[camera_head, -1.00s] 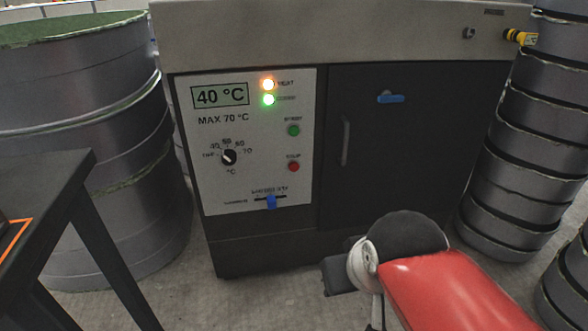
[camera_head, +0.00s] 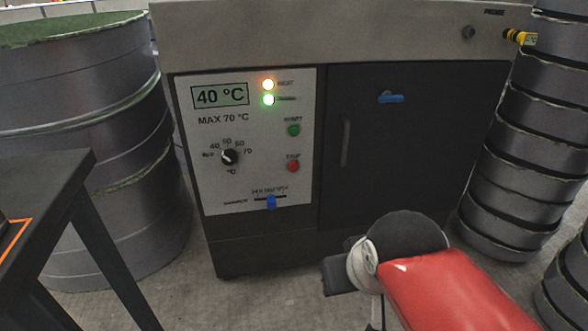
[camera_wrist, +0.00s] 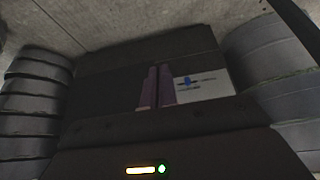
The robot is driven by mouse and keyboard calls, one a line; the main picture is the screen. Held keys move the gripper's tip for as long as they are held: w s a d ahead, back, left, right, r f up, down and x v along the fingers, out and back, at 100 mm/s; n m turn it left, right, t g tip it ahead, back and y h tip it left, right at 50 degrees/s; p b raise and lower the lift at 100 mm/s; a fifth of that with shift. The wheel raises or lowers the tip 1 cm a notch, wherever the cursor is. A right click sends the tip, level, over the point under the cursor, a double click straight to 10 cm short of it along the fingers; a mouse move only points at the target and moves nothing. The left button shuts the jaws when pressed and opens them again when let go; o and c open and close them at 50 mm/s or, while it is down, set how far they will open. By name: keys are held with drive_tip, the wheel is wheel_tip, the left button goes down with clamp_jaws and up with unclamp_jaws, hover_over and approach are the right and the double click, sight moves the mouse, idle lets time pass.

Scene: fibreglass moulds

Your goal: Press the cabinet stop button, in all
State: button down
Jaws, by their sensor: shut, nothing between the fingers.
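The cabinet (camera_head: 345,240) stands ahead with a white control panel (camera_head: 215,180) on its left half. The red stop button (camera_head: 293,166) sits low on the right side of this panel, below the green start button (camera_head: 294,130). An orange lamp (camera_head: 268,84) and a green lamp (camera_head: 269,99) are lit. My gripper (camera_wrist: 156,78) is shut and empty in the wrist view, beside part of the panel with its blue slider (camera_wrist: 187,82). The stop button is not visible there. In the head view my arm is low right, apart from the button.
A large metal drum (camera_head: 90,130) stands left of the cabinet, and a dark table (camera_head: 50,185) is in front of it. Stacked grey ring moulds (camera_head: 525,150) stand on the right. A dark door with a blue latch (camera_head: 391,98) fills the cabinet's right half.

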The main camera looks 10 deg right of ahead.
sight(294, 167)
idle(0.8)
drive_tip(key=w+f+m+t+y+b, duration=0.1)
drive_tip(key=w+f+m+b, duration=0.1)
drive_tip(key=w, duration=0.8)
drive_tip(key=w+f+m+t+y+b, duration=0.1)
drive_tip(key=w+f+m+b, duration=0.2)
drive_tip(key=w, duration=0.8)
drive_tip(key=w+f+m+t+y+b, duration=0.1)
drive_tip(key=w+f+m+b, duration=0.2)
drive_tip(key=w+m+b, duration=0.3)
drive_tip(key=w+b, duration=0.2)
drive_tip(key=w, duration=0.3)
drive_tip(key=shift+d+f+y, duration=0.25)
drive_tip(key=shift+d+y, duration=0.05)
drive_tip(key=shift+y, duration=0.1)
drive_tip(key=shift+w, duration=0.1)
drive_tip(key=shift+w+p, duration=1.45)
drive_tip(key=shift+w, duration=2.85)
drive_tip(key=shift+w, duration=0.4)
